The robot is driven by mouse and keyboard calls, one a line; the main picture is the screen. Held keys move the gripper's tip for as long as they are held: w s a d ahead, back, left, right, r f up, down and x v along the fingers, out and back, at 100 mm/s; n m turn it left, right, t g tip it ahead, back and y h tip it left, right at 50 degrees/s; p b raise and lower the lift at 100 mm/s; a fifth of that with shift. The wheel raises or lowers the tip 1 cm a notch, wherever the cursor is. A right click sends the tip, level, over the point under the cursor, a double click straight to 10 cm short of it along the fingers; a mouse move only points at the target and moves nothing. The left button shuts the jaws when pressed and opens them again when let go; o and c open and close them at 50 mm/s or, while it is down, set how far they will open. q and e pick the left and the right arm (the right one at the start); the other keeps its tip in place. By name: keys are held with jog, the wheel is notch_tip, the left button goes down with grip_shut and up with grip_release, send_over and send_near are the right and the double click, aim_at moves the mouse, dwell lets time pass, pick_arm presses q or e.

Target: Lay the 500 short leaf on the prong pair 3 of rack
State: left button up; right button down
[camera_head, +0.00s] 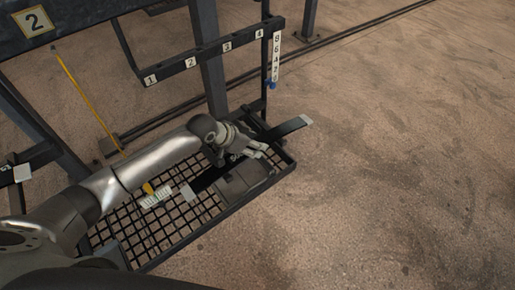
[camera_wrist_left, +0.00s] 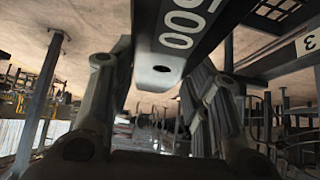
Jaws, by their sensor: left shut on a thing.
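The leaf is a dark flat strip with pale ends (camera_head: 290,127), seen at a slant in the head view. In the left wrist view the leaf (camera_wrist_left: 185,35) fills the top centre, with white digits ending in 00 and a dark hole. My left gripper (camera_head: 254,150) is shut on the leaf near its middle, above the mesh shelf; its fingers stand on both sides of the leaf in the wrist view. The rack bar (camera_head: 208,55) carries labels 1 to 4, and label 3 (camera_head: 227,46) is beyond the gripper. The prongs are hard to make out. My right gripper is not in view.
The mesh shelf (camera_head: 150,243) below holds a grey box (camera_head: 244,178) and a pale tagged item (camera_head: 156,196) with a yellow part. A white number scale (camera_head: 276,57) with a blue piece hangs right of the rack. A "2" sign (camera_head: 34,21) is upper left. Floor at right is clear.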

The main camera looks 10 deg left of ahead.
aim_at(251, 148)
pick_arm(q)
jog(key=shift+w+a+r, duration=0.2)
jog(key=shift+w+a, duration=0.1)
jog(key=shift+w, duration=0.15)
jog(key=shift+f+b, duration=0.85)
jog(key=shift+f, duration=0.4)
jog(key=o, duration=1.5)
jog(key=shift+s, duration=0.15)
jog(key=shift+c, duration=0.2)
jog(key=shift+s+a+f, duration=0.1)
jog(key=shift+s+f, duration=0.05)
jog(key=shift+f, duration=0.3)
notch_tip(251, 148, up, 11)
jog(key=shift+f, duration=0.15)
jog(key=shift+f, duration=0.1)
